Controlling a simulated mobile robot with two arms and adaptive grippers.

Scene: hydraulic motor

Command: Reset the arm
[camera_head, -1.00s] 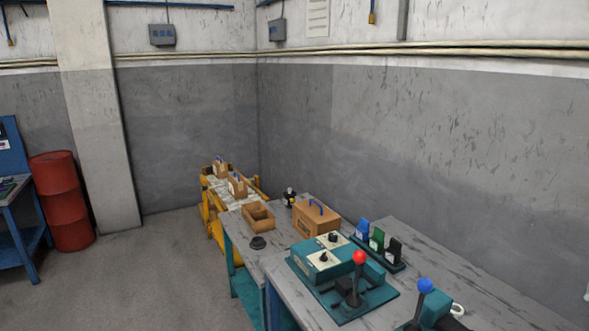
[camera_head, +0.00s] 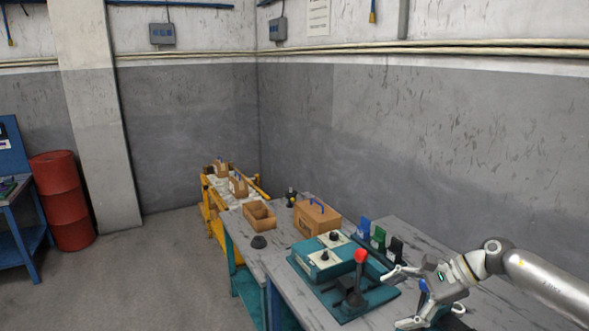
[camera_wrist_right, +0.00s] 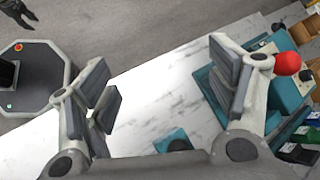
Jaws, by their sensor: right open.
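My right gripper (camera_head: 403,297) has come in from the right in the head view, with its fingers spread and nothing between them. It is over the right part of the workbench, at the blue-knobbed lever (camera_head: 423,288), which it partly hides. In the right wrist view, the open fingers (camera_wrist_right: 165,85) have bare floor and white marbled surface behind the gap. The red-knobbed lever (camera_head: 360,256) stands upright on a teal control unit (camera_head: 325,263), left of the gripper. Its red knob (camera_wrist_right: 287,63) shows beside the right finger in the wrist view. My left gripper is not in view.
Blue, green and black holders (camera_head: 378,238) stand behind the control unit. The concrete wall (camera_head: 450,150) runs close behind the benches.

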